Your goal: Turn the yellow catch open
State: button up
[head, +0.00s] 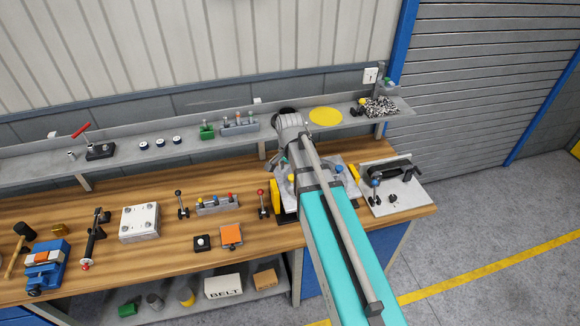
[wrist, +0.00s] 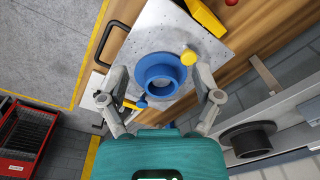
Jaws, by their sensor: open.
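In the wrist view a grey metal pallet plate (wrist: 157,28) carries a blue flanged ring (wrist: 147,66) with a round hole. A yellow round-ended catch (wrist: 188,57) lies at the ring's right rim. My gripper (wrist: 161,86) is open and empty, with one finger on each side of the ring. The right finger is close to the catch; I cannot tell whether they touch. In the head view the plate (head: 348,164) is largely hidden behind my arm, and the catch cannot be made out there.
A yellow block (wrist: 206,18) stands at the plate's edge. A blue-knobbed lever (head: 375,183) and a black handle (head: 390,170) are on the pallet to the right. A red-knobbed lever (head: 262,200) stands left. The shelf behind holds a yellow disc (head: 325,116) and a black ring (wrist: 250,140).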

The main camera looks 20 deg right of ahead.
jog(key=s+a+f+n+b, duration=0.2)
jog(key=s+f+n+b, duration=0.3)
jog(key=s+n, duration=0.3)
jog(key=s+f+n+b, duration=0.2)
jog(key=s+f+b, duration=0.1)
jog(key=f+b, duration=1.3)
jog(key=shift+s+a+f+n+b, duration=0.15)
jog(key=shift+a+f+n+b, duration=0.1)
jog(key=shift+f+n+b, duration=0.1)
dwell(0.7)
jog(key=shift+s, duration=0.4)
dwell(2.2)
